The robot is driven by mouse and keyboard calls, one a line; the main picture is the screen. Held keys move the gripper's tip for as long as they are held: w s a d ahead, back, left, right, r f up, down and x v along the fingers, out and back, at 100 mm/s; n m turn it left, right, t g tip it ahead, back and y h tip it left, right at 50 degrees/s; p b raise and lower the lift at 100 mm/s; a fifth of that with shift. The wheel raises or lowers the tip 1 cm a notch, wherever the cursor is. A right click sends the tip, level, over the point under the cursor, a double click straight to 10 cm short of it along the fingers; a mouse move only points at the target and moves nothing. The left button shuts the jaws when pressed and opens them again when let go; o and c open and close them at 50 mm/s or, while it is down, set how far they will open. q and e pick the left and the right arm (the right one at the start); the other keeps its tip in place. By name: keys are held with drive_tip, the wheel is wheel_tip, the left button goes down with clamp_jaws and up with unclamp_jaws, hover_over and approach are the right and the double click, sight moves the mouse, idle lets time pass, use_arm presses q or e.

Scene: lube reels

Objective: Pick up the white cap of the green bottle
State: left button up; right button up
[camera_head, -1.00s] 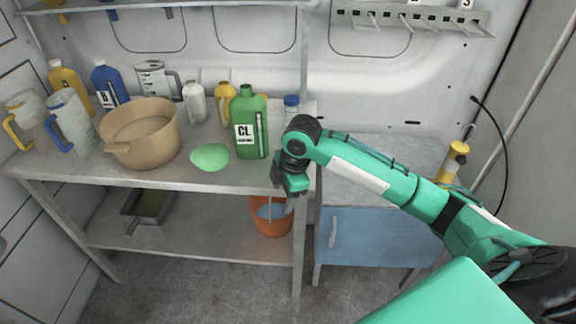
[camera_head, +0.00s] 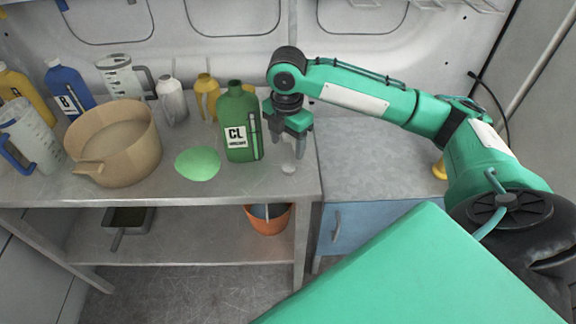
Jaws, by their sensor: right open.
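The green bottle (camera_head: 238,135), with a white "CL" label, stands upright on the metal table. A small whitish object (camera_head: 288,168), which looks like the white cap, is on the table to the right of the bottle. My right gripper (camera_head: 289,150) points down just above it, open, with its fingers to the right of the bottle. Whether the fingertips touch the cap I cannot tell. My left gripper is not in view.
A light green funnel-like piece (camera_head: 198,164) lies left of the bottle. A tan bucket (camera_head: 115,145), yellow (camera_head: 207,97) and white (camera_head: 172,101) bottles and jugs crowd the left and back. A blue cabinet (camera_head: 352,222) stands right; an orange bucket (camera_head: 268,221) sits on the lower shelf.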

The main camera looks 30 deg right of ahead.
sight(289, 167)
drive_tip(key=f, duration=0.2)
drive_tip(key=shift+w+f, duration=0.2)
drive_tip(key=shift+f, duration=0.1)
drive_tip(key=shift+s+d+f+p, duration=0.1)
drive_tip(key=shift+f+p, duration=0.05)
drive_tip(key=shift+f, duration=0.35)
drive_tip(key=shift+s+d+f+p, duration=0.1)
drive_tip(key=shift+f+p, duration=0.05)
drive_tip(key=shift+f, duration=0.35)
wheel_tip(289, 167, down, 3)
drive_tip(key=shift+w+d+r, duration=0.1)
drive_tip(key=shift+d+r, duration=0.05)
drive_tip(key=shift+r, duration=0.05)
drive_tip(key=shift+f, duration=0.5)
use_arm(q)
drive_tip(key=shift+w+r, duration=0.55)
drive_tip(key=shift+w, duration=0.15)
use_arm(e)
drive_tip(key=c, duration=1)
